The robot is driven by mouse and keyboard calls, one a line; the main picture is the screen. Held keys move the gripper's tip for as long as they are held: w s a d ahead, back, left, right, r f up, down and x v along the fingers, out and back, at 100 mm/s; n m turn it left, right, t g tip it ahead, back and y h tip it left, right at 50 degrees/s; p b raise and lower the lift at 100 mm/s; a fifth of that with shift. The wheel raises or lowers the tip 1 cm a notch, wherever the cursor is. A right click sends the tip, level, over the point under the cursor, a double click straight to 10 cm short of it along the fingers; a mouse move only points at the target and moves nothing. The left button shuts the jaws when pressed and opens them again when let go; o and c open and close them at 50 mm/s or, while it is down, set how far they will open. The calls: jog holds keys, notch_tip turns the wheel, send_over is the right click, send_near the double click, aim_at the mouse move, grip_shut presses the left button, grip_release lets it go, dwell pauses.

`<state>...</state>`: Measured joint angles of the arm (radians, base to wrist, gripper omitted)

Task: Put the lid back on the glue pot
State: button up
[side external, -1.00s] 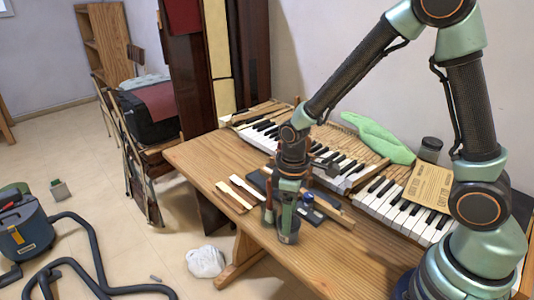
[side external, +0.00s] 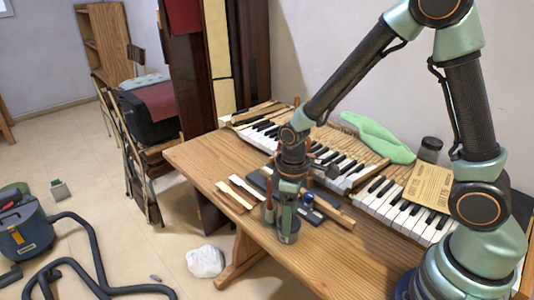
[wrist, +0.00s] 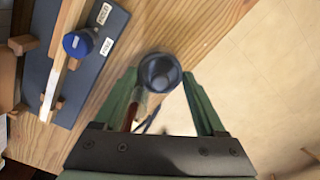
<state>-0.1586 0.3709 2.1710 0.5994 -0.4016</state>
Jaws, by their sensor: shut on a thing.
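My gripper (wrist: 159,78) points down near the table's front edge, its two green fingers either side of a round dark lid (wrist: 160,73) with a paler knob. The gripper is shut on the lid. In the side view my gripper (side external: 286,210) is just above the dark, glassy glue pot (side external: 288,236), which stands upright on the table. The lid is hard to make out there. In the wrist view the lid covers most of what is below it, so I cannot tell whether it touches the pot's rim.
A reddish stick (side external: 268,212) stands close beside my gripper. A dark tray (wrist: 97,72) with a blue-topped object (wrist: 78,43) and wooden pieces lies beside it. Piano keys (side external: 390,200) run behind. Bare wooden table (side external: 330,262) lies to the right, and the table edge is close.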

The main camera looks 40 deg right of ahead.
jog(key=o, duration=1.3)
jog(key=shift+c, duration=0.2)
jog(key=shift+r, duration=3.5)
grip_shut()
